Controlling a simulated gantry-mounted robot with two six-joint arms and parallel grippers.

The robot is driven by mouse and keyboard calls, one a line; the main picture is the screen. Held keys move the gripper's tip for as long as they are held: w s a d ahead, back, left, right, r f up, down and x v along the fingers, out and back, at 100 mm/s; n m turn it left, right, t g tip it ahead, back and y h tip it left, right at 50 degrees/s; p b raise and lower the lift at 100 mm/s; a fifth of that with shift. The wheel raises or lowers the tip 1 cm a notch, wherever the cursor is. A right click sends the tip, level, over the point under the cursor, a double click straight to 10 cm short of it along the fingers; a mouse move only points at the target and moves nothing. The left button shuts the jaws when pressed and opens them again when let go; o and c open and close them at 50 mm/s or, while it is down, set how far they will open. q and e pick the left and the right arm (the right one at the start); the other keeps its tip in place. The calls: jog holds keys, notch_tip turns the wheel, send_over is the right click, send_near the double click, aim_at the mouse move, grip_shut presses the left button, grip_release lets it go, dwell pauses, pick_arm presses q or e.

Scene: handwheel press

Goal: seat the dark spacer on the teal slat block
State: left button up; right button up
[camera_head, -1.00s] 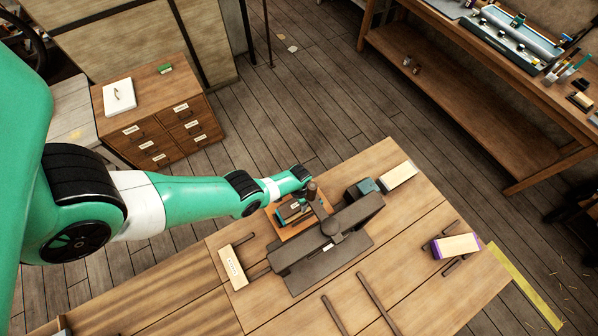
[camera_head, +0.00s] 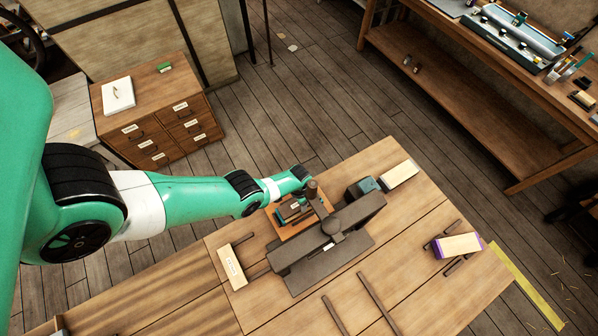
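My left arm reaches in from the left, and its wrist is over the orange-brown board (camera_head: 284,236) beside the dark press (camera_head: 325,243). My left gripper (camera_head: 297,207) is small and crowded by dark and teal parts there, so its fingers cannot be made out. A teal and dark piece (camera_head: 288,213) shows on the board under the wrist; I cannot tell whether it is the slat block. Another teal-and-dark block (camera_head: 364,189) stands beyond the press. I cannot pick out the dark spacer. My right gripper is not in view.
A pale block (camera_head: 399,175) is at the far edge, a labelled pale block (camera_head: 232,267) at left, a purple-edged block (camera_head: 457,245) at right. Dark rails (camera_head: 377,303) lie in front.

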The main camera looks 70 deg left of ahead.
pick_arm(q)
jog(key=shift+f+b, duration=0.4)
jog(key=shift+f, duration=0.05)
jog(key=o, duration=1.5)
jog(key=shift+c, duration=0.2)
jog(key=shift+r, duration=0.1)
